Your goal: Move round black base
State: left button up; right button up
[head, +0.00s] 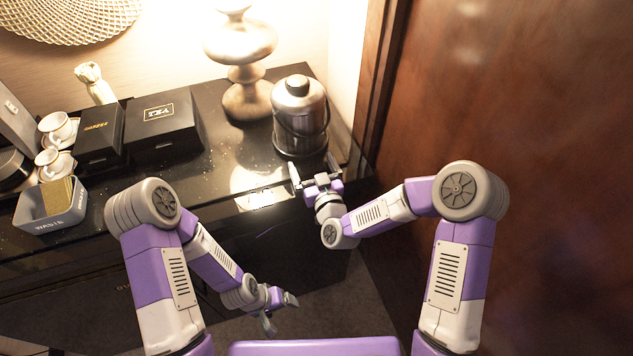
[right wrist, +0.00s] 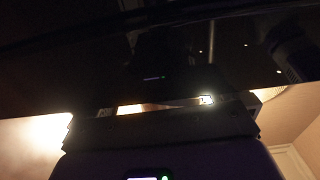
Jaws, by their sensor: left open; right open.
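No separate round black base shows clearly. A round dark and silver thing (head: 12,166), cut off by the left edge of the head view, may be it. A silver lidded bucket (head: 299,115) stands upright at the right end of the counter; I cannot tell whether a base lies under it. My right gripper (head: 314,170) is open and empty at the counter's front edge, just in front of the bucket, its fingers apart from it. My left gripper (head: 281,312) is open and empty, low in front of the cabinet. The right wrist view is mostly dark, with glossy reflections.
The black glossy counter (head: 225,165) also bears a lamp (head: 245,60), a black tea box (head: 163,125), another black box (head: 100,135), white cups (head: 57,130) and a grey bin (head: 50,212). A wooden panel (head: 510,110) bounds the right. The counter's front middle is clear.

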aim_at(275, 174)
jog(key=shift+w, duration=0.3)
jog(key=shift+w+a+f, duration=0.15)
jog(key=shift+w+a, duration=0.05)
jog(key=shift+w, duration=0.45)
pick_arm(q)
jog(key=shift+s+d, duration=0.15)
jog(key=shift+s, duration=0.05)
pick_arm(e)
jog(key=shift+s, duration=0.1)
jog(key=c, duration=1.6)
jog(key=shift+s+a+b, duration=0.15)
jog(key=shift+a+b, duration=0.15)
jog(key=shift+a, duration=0.3)
pick_arm(q)
jog(key=shift+s+a+f+b, duration=0.15)
jog(key=shift+s+f+b, duration=0.2)
jog(key=shift+f+b, duration=0.3)
jog(key=shift+s+a+f+b, duration=0.1)
jog(key=shift+s+f+b, duration=0.2)
jog(key=shift+f+b, duration=0.35)
pick_arm(e)
jog(key=shift+s+a, duration=0.35)
jog(key=shift+a, duration=1.05)
jog(key=shift+s+a, duration=0.4)
jog(key=shift+a, duration=1.05)
jog(key=shift+s+a, duration=0.35)
jog(key=shift+a, duration=1.05)
pick_arm(q)
jog(key=shift+f, duration=0.1)
